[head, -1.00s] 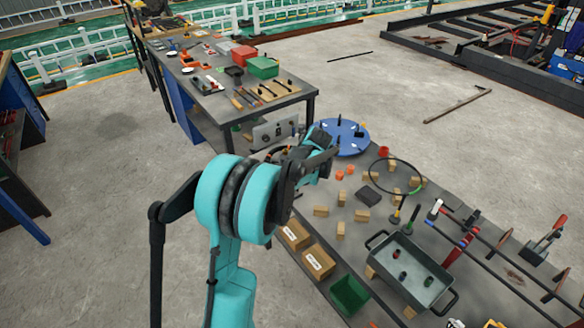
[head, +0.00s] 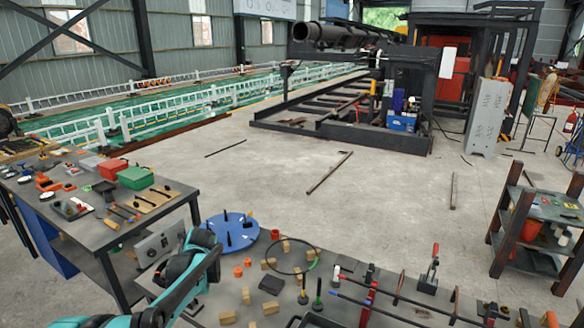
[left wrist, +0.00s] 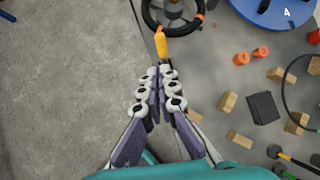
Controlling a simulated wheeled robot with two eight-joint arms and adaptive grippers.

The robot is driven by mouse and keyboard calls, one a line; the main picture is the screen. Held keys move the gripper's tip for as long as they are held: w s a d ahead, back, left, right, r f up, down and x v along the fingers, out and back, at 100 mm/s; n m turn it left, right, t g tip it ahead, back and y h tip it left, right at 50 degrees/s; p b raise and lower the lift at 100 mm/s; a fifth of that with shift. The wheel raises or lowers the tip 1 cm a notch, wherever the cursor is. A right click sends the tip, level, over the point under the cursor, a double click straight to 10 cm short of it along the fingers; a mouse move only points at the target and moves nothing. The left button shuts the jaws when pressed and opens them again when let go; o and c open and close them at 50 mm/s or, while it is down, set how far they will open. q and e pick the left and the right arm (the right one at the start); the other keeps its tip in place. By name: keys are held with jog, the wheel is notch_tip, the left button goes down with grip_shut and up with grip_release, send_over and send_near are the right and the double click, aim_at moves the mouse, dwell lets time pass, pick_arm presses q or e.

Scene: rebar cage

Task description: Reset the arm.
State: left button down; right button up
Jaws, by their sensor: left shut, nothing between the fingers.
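My left arm (head: 185,285), teal and dark, comes in at the lower left of the head view, over the near table's left end. In the left wrist view my left gripper (left wrist: 160,75) has its fingers together with nothing between them. A yellow-orange handle (left wrist: 161,43) shows just past the fingertips, beside a black ring with orange parts (left wrist: 172,14). I cannot tell how far below the fingers they are. The fingertips are hard to make out in the head view. My right gripper is in neither current view.
The near table holds a blue round plate (head: 230,229), a black hoop (head: 290,256), a dark block (head: 271,284), several wooden blocks and clamps (head: 430,268). A tool table (head: 185,205) stands at left, a dark shelf (head: 540,235) at right. Open concrete floor (head: 370,200) lies beyond.

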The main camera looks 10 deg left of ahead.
pick_arm(q)
jog(key=s+d+r+n+t+h, duration=0.1)
jog(key=s+d+r+n, duration=0.1)
jog(key=s+d+n, duration=0.15)
jog(key=s+d+r+n+h, duration=0.1)
jog(key=s+d+r+n, duration=0.15)
jog(key=s+d, duration=0.2)
jog(key=s+d+f+n+t+h+b, duration=0.1)
jog(key=s+d+f+n, duration=0.1)
jog(key=s+d+n, duration=0.5)
jog(key=s+d+f+n+h+b, duration=0.1)
jog(key=s+d+f+n+h, duration=0.1)
jog(key=s+d+n, duration=0.4)
jog(key=s+f+n, duration=0.1)
jog(key=s+n, duration=0.3)
jog(key=s, duration=0.3)
jog(key=shift+s+d+f+n+t+h+b, duration=0.3)
jog(key=shift+d+f+t+b, duration=0.05)
jog(key=shift+d+t, duration=0.05)
